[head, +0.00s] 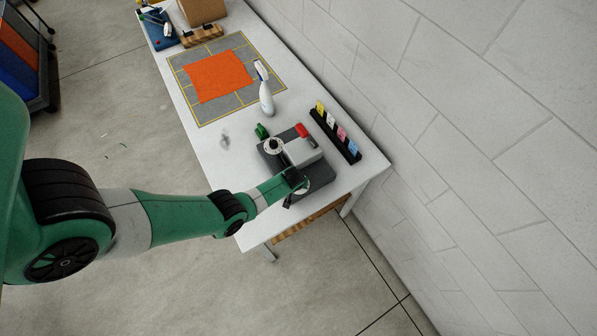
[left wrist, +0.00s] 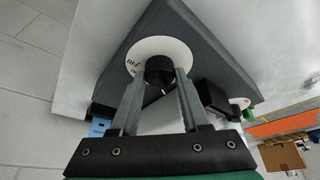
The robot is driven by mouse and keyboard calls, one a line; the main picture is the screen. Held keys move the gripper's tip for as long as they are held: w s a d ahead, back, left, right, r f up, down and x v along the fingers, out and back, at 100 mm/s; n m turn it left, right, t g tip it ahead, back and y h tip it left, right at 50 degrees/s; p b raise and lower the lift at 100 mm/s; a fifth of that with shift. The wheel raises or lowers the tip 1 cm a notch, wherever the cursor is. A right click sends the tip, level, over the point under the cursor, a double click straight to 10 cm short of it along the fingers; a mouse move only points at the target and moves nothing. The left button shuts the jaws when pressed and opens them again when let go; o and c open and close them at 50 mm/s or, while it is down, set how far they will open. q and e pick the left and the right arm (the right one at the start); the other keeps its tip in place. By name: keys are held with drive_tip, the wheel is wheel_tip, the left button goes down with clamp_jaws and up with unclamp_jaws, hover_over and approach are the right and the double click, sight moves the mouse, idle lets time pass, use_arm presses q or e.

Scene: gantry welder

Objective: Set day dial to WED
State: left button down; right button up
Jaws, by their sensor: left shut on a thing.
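A dark grey device (head: 318,178) sits near the right end of the white table. In the left wrist view, a round white dial (left wrist: 150,48) with a black centre knob (left wrist: 159,66) is on the device's dark plate. My left gripper (left wrist: 159,76) has one finger on each side of this knob and is shut on it. Small dark lettering shows at the dial's left edge, perhaps FRI, but too small to be sure. In the head view my left gripper (head: 294,182) covers much of this dial. A second white dial (head: 272,146) is on the device's other end. My right gripper is out of view.
The device carries a red part (head: 301,130), with a green part (head: 262,131) beside it. A black rack (head: 335,137) with several coloured cards stands near the wall. A white spray bottle (head: 266,98) and an orange cloth (head: 218,76) on a grey mat are farther along the table.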

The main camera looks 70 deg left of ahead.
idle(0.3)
use_arm(q)
drive_tip(key=shift+s+a+m+t, duration=0.1)
drive_tip(key=shift+m+t, duration=0.3)
drive_tip(key=shift+m, duration=0.7)
drive_tip(key=m+h, duration=0.1)
drive_tip(key=m, duration=0.1)
drive_tip(key=shift+m, duration=0.3)
drive_tip(key=m+h, duration=0.1)
drive_tip(key=m, duration=0.1)
drive_tip(key=m+t+b, duration=0.1)
drive_tip(key=m, duration=0.1)
drive_tip(key=shift+a+f+h, duration=0.15)
drive_tip(key=shift+a+h, duration=0.05)
drive_tip(key=shift+h, duration=0.2)
drive_tip(key=shift+m+h+b, duration=0.3)
drive_tip(key=shift+m+h, duration=0.2)
drive_tip(key=shift+m, duration=0.9)
drive_tip(key=shift+c, duration=1.9)
unclamp_jaws()
